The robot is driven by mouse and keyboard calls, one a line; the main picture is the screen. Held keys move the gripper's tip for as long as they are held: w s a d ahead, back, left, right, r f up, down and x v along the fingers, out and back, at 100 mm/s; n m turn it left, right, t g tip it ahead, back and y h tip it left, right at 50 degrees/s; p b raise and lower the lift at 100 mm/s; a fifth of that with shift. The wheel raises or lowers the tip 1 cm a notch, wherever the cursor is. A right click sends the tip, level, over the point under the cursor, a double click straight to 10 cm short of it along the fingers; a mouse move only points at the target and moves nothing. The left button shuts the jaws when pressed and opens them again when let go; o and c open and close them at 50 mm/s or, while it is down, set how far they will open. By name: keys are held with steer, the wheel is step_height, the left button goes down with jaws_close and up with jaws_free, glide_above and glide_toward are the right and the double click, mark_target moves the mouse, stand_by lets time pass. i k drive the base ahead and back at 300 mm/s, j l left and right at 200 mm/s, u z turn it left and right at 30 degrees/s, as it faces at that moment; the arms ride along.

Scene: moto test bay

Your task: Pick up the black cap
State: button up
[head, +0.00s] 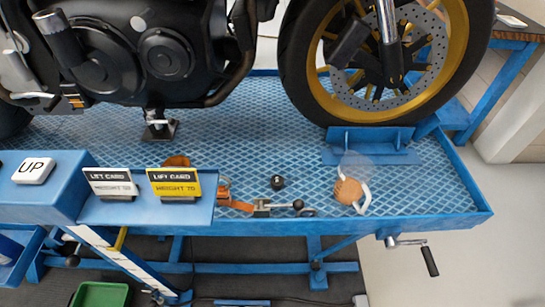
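A small black cap (278,183) with a pale mark on it sits on the blue diamond-plate lift platform (240,140). It stands near the front edge, left of the front wheel and behind a small metal lever with a black ball end (298,204). Nothing touches the cap or covers it. My gripper is not in view.
The motorcycle's wheel (470,60) stands over a blue chock (370,140). An orange-tan object with a white loop (349,191) lies right of the cap. An orange strap (235,205) lies left. Card stands (175,184) and an UP button (34,171) are at front left.

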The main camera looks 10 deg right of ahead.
mark_target(277, 182)
steer(key=i+j, duration=0.2)
steer(key=j, duration=0.15)
steer(key=i+j+u, duration=0.1)
steer(key=j, duration=0.25)
steer(key=i+j, duration=0.3)
